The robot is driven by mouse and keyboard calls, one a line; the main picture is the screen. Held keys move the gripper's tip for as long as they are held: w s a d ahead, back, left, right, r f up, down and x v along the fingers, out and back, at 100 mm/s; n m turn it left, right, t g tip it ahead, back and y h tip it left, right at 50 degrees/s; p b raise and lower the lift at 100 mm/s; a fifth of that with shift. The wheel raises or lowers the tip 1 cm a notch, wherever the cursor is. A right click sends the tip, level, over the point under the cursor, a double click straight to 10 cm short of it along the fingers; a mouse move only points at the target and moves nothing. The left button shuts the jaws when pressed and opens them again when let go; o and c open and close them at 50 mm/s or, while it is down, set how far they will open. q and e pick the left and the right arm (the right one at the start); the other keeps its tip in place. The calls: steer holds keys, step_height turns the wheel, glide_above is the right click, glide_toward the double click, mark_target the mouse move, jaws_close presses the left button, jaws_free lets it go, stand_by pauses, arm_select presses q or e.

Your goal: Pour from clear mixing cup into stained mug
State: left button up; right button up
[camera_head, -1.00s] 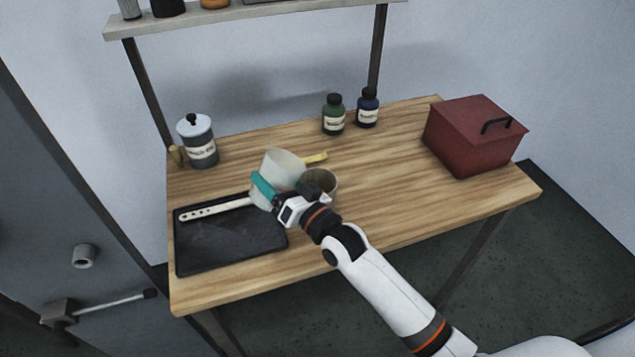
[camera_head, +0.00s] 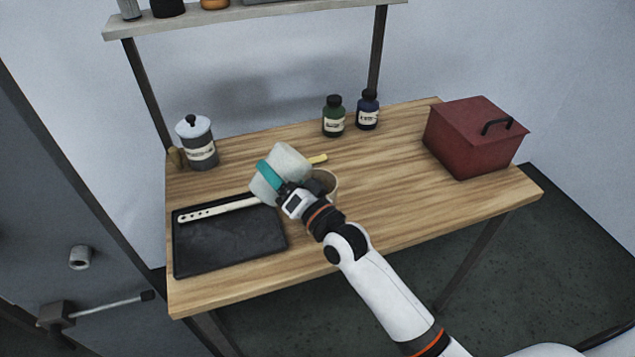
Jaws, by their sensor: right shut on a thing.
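I cannot tell whether any liquid is flowing. My left gripper is not in view.
A black tray (camera_head: 225,246) with a white perforated stick (camera_head: 215,210) lies at the front left of the wooden table (camera_head: 400,200). A labelled can (camera_head: 198,150), a green bottle (camera_head: 333,118), a blue bottle (camera_head: 368,112) and a red box (camera_head: 470,140) stand farther back.

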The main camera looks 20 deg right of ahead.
steer(key=shift+w+f, duration=0.1)
steer(key=shift+w, duration=0.05)
steer(key=shift+s+m+b, duration=0.2)
steer(key=shift+m+b, duration=0.1)
steer(key=shift+m, duration=0.2)
steer(key=shift+w+f, duration=0.1)
steer(key=shift+w, duration=0.1)
steer(key=shift+s+m+t+h+b, duration=0.2)
steer(key=shift+m+t+h+b, duration=0.1)
steer(key=shift+m, duration=0.2)
steer(key=shift+w+f, duration=0.15)
steer(key=shift+w, duration=0.05)
steer(key=shift+s+d+m, duration=0.1)
steer(key=shift+s+m, duration=0.05)
steer(key=shift+m, duration=0.25)
steer(key=shift+f+m+b, duration=0.15)
steer(key=shift+m+b, duration=0.15)
steer(key=shift+b, duration=0.1)
steer(key=shift+r+m, duration=0.2)
steer(key=shift+m, duration=0.1)
steer(key=shift+w, duration=0.2)
